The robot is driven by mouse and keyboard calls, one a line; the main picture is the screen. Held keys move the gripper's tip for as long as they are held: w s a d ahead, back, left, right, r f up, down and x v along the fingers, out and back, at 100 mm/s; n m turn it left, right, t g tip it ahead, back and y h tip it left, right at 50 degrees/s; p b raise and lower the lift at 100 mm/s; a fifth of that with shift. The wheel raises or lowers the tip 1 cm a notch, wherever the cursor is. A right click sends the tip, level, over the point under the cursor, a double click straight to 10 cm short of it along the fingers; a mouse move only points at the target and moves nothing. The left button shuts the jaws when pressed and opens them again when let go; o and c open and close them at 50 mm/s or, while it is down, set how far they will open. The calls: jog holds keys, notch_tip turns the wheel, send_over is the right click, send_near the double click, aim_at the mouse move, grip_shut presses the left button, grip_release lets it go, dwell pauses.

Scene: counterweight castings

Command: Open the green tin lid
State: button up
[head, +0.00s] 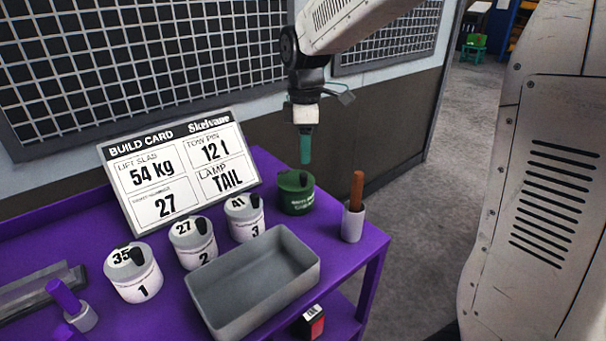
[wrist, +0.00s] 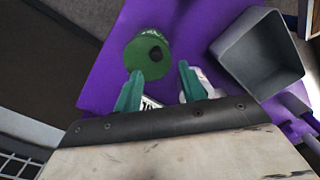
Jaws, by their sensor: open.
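The green tin (head: 296,200) stands upright on the purple cart top, near its back right edge. Its green lid (head: 294,181) is on, with a dark knob on top. In the wrist view the lid (wrist: 148,55) shows from above, just beyond my fingertips and toward the left finger. My gripper (head: 305,160) points down above the tin, apart from it. Its two teal fingers (wrist: 161,75) are open with nothing between them.
Three white numbered tins, one being tin 3 (head: 245,217), stand left of the green tin. A grey tray (head: 210,298) lies in front, and a cup with a brown handle (head: 353,222) stands to the right. A build card (head: 180,172) leans behind.

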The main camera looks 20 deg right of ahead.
aim_at(302, 174)
jog(key=shift+w+a+f, duration=0.1)
jog(key=shift+w+f, duration=0.25)
jog(key=shift+w, duration=0.05)
jog(key=shift+f, duration=0.4)
notch_tip(302, 174, down, 7)
jog(key=shift+r, duration=0.1)
grip_shut()
